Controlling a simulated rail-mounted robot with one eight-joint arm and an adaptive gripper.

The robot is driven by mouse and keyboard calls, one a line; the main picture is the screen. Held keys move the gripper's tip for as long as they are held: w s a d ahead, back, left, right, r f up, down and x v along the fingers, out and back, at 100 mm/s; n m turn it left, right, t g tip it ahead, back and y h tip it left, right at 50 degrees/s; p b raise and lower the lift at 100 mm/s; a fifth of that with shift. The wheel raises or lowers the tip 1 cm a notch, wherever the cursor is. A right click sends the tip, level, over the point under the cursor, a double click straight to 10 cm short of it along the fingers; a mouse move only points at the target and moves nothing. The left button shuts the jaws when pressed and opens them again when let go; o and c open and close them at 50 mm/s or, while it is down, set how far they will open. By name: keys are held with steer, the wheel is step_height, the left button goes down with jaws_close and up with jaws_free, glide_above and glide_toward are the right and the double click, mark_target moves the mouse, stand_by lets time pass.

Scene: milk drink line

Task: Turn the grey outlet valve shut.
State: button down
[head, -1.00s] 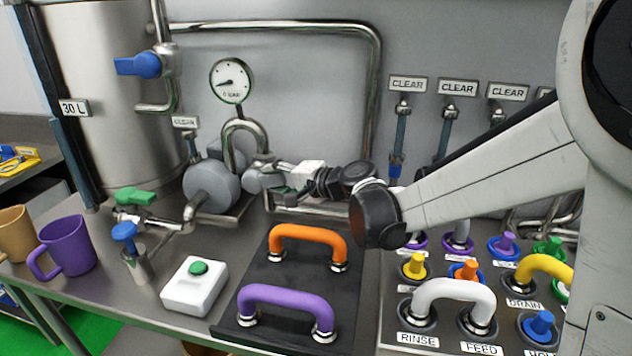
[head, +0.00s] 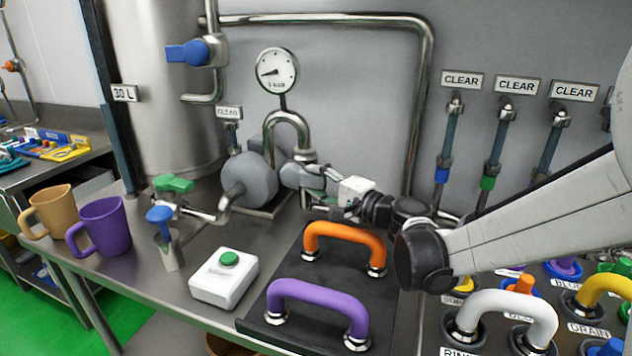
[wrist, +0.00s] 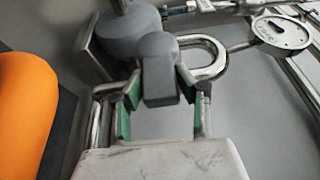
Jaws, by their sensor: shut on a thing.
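The grey outlet valve's handle (head: 295,175) is on the pipework beside the round grey pump body (head: 248,178). My gripper (head: 318,183) reaches it from the right, with the arm stretched across from the right edge. In the wrist view the grey handle (wrist: 158,68) is between the green-padded fingers of my gripper (wrist: 159,88), which is shut on it. The handle points toward the gripper's palm. The valve's body is partly hidden behind the handle and the fingers.
The pressure gauge (head: 277,71) is above. A white box with a green button (head: 224,280), a blue-handled tap (head: 160,216) and mugs are to the left.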

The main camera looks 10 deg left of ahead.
steer(key=c, duration=1.3)
jaws_free()
steer(key=shift+a, duration=0.1)
step_height(320, 180, up, 10)
